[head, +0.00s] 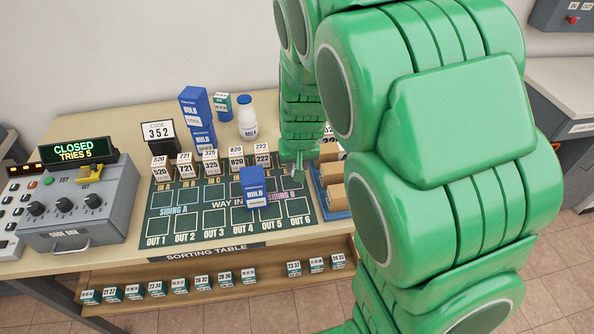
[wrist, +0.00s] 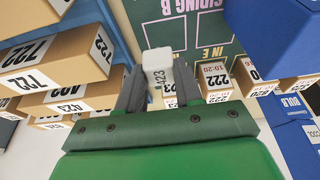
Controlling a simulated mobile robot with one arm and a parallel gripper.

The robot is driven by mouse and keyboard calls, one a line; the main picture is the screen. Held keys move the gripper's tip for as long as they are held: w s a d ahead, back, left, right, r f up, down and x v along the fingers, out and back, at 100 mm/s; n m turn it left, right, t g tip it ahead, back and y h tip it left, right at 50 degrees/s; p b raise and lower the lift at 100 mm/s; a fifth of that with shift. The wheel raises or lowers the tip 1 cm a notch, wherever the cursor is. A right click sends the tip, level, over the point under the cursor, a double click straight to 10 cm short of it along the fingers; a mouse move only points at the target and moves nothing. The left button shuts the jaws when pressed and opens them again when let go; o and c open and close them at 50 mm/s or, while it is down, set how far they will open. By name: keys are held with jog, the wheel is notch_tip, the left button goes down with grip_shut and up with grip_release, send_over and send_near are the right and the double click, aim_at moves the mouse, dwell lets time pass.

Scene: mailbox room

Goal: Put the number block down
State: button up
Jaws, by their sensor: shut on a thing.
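My gripper (wrist: 160,85) is shut on a small pale number block (wrist: 157,60), with a finger on either side of it. The block's side seems to read 423. In the head view my gripper (head: 298,172) hangs over the right part of the dark green sorting mat (head: 187,224), near SIDING B; the held block is not clear there. In the wrist view the block is seen against the mat, near the IN E marking. I cannot tell whether it touches the mat.
Brown-and-white number blocks (head: 210,160) line the mat's back edge. A blue bulb box (head: 253,187) stands on the mat, left of my gripper. Brown boxes (head: 332,174) sit in a blue tray to the right. A milk bottle (head: 247,120) stands behind. The OUT row's spaces look clear.

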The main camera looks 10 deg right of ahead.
jog(key=shift+f, duration=1.55)
jog(key=o, duration=1)
jog(key=shift+f, duration=0.1)
jog(key=v, duration=1.2)
jog(key=shift+s, duration=0.1)
jog(key=s+d+r+g, duration=0.1)
jog(key=s+r, duration=0.1)
jog(key=s, duration=0.7)
jog(key=s+d+r+g, duration=0.1)
jog(key=s+r+g, duration=0.1)
jog(key=s, duration=0.8)
jog(key=s+d+r+g, duration=0.2)
jog(key=s, duration=0.8)
jog(key=shift+r, duration=0.35)
